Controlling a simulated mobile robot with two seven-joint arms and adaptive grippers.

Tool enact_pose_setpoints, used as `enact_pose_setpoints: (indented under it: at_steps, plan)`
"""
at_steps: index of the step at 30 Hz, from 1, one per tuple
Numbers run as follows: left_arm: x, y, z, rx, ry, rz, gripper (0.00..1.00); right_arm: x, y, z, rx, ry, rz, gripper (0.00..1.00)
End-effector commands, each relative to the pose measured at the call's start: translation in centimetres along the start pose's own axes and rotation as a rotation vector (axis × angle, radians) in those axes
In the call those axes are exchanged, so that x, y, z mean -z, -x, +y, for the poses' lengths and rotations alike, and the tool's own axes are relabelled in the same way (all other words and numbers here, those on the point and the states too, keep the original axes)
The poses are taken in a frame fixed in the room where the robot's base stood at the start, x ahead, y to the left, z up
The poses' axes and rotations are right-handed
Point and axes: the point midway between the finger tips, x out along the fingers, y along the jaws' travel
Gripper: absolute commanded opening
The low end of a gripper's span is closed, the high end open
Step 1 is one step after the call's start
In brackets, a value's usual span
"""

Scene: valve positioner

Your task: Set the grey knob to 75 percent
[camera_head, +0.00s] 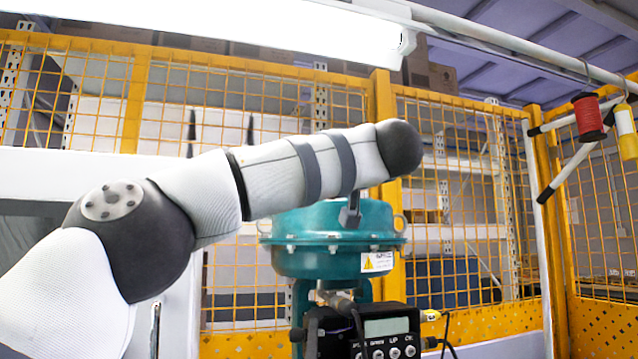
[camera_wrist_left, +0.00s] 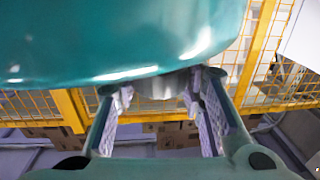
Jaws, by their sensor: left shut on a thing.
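The grey knob (camera_wrist_left: 158,87) shows in the left wrist view as a short grey piece at the edge of the teal housing, partly hidden by that housing. My left gripper (camera_wrist_left: 160,92) has one finger on each side of it and is shut on it. In the head view my left arm reaches across the top of the teal housing (camera_head: 325,256), and the fingers and knob cannot be made out clearly there. The knob's setting cannot be read. My right gripper is in neither view.
Below the teal housing stands a black positioner box (camera_head: 387,328) with a small display and several buttons. Yellow mesh fencing (camera_head: 468,170) stands behind. A red spool (camera_head: 588,117) and a yellow one hang at the upper right.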

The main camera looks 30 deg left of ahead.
Motion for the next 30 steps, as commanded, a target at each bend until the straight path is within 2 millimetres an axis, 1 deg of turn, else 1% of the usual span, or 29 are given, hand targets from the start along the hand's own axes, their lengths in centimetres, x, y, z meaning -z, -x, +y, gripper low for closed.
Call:
enact_pose_setpoints:
  at_steps: [8, 21, 30]
  plan:
    - [0.08, -0.02, -0.22, -0.186, 0.004, 0.0, 0.08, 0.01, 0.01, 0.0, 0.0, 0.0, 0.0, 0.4]
    - [0.11, -0.02, -0.2, -0.579, 0.006, 0.001, 0.08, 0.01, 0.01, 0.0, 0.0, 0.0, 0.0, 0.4]
    - [0.1, 0.01, -0.12, -0.766, 0.006, 0.001, 0.08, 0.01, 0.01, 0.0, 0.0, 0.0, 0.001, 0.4]
